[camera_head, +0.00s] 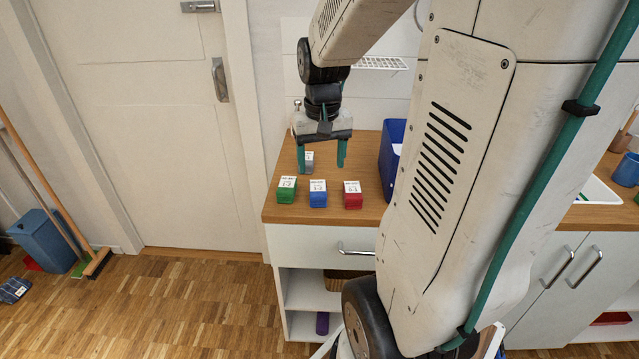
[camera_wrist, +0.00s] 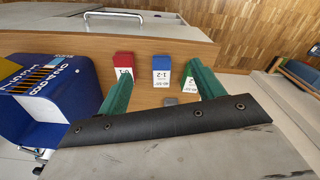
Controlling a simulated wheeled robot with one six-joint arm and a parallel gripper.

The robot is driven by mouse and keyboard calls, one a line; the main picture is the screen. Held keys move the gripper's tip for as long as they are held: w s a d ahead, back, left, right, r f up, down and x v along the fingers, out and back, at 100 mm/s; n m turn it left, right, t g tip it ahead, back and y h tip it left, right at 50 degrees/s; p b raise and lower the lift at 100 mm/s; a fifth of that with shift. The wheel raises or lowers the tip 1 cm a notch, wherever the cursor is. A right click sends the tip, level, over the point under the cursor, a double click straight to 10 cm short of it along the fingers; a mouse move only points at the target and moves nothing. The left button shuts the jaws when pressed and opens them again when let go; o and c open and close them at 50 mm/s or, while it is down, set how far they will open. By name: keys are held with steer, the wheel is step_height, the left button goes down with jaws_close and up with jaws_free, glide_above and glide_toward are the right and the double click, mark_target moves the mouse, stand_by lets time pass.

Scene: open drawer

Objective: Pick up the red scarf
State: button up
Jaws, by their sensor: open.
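I cannot make out a red scarf in either view. The only red item near my gripper is a small red box with a white labelled top (camera_head: 352,199), on the wooden counter (camera_head: 370,158); it also shows in the wrist view (camera_wrist: 123,58). My gripper (camera_head: 321,168) points down over the counter with its two green fingers apart and nothing between them. In the wrist view the fingers (camera_wrist: 160,76) show on either side of the blue box. My arm hides part of the counter and the cabinet below it.
A blue box (camera_head: 318,199), a green box (camera_head: 286,195) and a small grey item (camera_head: 309,157) stand near the red box. A blue container (camera_head: 391,153) is to their right. The drawer front (camera_head: 330,243) below looks shut. A purple item (camera_head: 322,323) lies on the low shelf.

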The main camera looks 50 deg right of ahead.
mark_target(353, 189)
steer(key=d+f+m, duration=0.1)
steer(key=d+f, duration=0.1)
steer(key=d, duration=0.1)
steer(key=d+f, duration=0.2)
steer(key=d, duration=0.2)
steer(key=d+f+m, duration=0.1)
steer(key=d+f, duration=0.2)
steer(key=d, duration=0.1)
steer(key=shift+s+d+m, duration=0.1)
steer(key=shift+s+m, duration=0.05)
steer(key=shift+m, duration=0.15)
steer(key=f, duration=0.5)
steer(key=d+f, duration=0.1)
steer(key=f, duration=0.2)
steer(key=c, duration=1.1)
